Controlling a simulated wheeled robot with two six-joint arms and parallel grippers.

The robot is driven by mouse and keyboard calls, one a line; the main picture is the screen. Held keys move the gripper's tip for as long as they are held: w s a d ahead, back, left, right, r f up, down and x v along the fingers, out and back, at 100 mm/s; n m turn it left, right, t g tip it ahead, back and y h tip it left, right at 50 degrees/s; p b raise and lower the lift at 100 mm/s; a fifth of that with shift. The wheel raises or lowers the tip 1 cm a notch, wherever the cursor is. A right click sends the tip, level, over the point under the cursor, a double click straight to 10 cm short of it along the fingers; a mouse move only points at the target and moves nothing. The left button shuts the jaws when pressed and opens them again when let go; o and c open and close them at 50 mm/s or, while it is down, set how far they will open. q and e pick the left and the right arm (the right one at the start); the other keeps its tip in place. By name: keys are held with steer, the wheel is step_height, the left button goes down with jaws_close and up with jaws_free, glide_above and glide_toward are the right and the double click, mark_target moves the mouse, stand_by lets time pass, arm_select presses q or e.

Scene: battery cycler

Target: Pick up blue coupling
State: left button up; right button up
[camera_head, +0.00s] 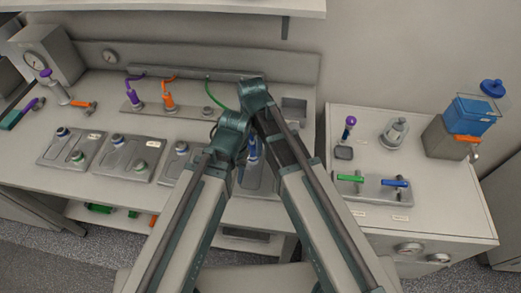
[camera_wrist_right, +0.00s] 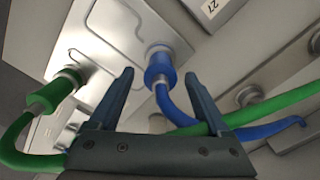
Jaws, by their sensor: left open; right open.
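The blue coupling (camera_wrist_right: 158,68) stands on a pale fixture plate in the right wrist view. A blue hose curves from it toward the lower right. My right gripper (camera_wrist_right: 158,75) is open, with one finger on each side of the coupling in the picture. I see no clear contact, and the depth between them is hard to judge. In the head view a small blue part (camera_head: 253,149) shows between my two arms. My arm links hide both sets of jaws there, and I cannot make out the left gripper's fingers.
A green coupling (camera_wrist_right: 52,93) with a green hose is left of the right gripper. A green hose (camera_wrist_right: 270,107) crosses close by the fingers. Several fixture plates (camera_head: 118,172) line the bench. A side cabinet holds green and blue handles (camera_head: 396,183) and a blue container (camera_head: 468,117).

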steer(key=shift+s+a+f, duration=0.1)
steer(key=shift+a+f, duration=0.15)
steer(key=shift+f, duration=0.35)
steer(key=shift+r, duration=0.1)
jaws_close()
